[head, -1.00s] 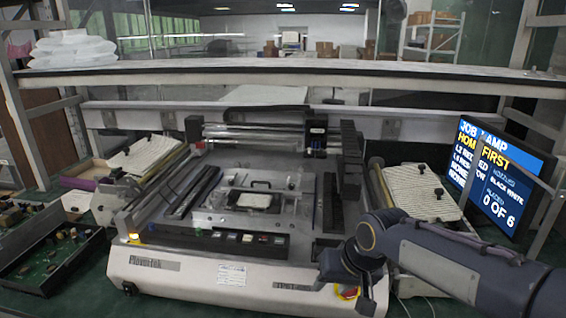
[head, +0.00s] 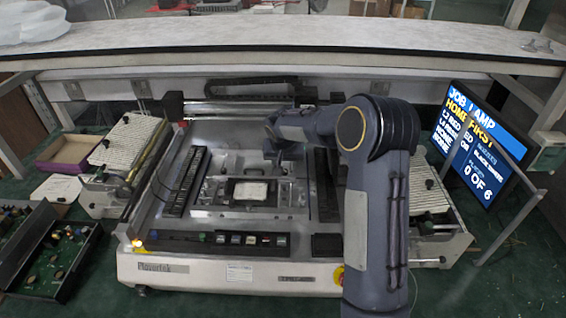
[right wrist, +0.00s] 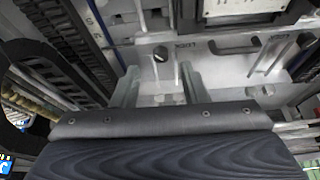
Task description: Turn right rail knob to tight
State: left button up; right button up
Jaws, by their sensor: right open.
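My right arm reaches over the machine (head: 170,266) from the right. My right gripper (head: 270,150) is at the back of the machine's bed, above and behind the central fixture (head: 215,195); its fingers are small and partly hidden by the wrist. In the right wrist view the gripper (right wrist: 158,75) is open, with two pale fingers apart and nothing held. A small round metal knob (right wrist: 160,54) shows beyond and between the fingertips, beside upside-down lettering on the pale plate (right wrist: 215,65). I cannot tell whether it is the right rail knob. My left gripper is out of view.
A dark slotted rail (head: 186,182) runs along the bed's left side. A lit display (head: 480,140) stands at the right. A white overhead beam (head: 270,45) crosses behind the machine. A tray of circuit boards (head: 55,255) lies at the left.

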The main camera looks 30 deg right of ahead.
aim_at(285, 171)
jog(key=shift+p+x, duration=0.45)
jog(key=shift+x, duration=1.65)
grip_shut()
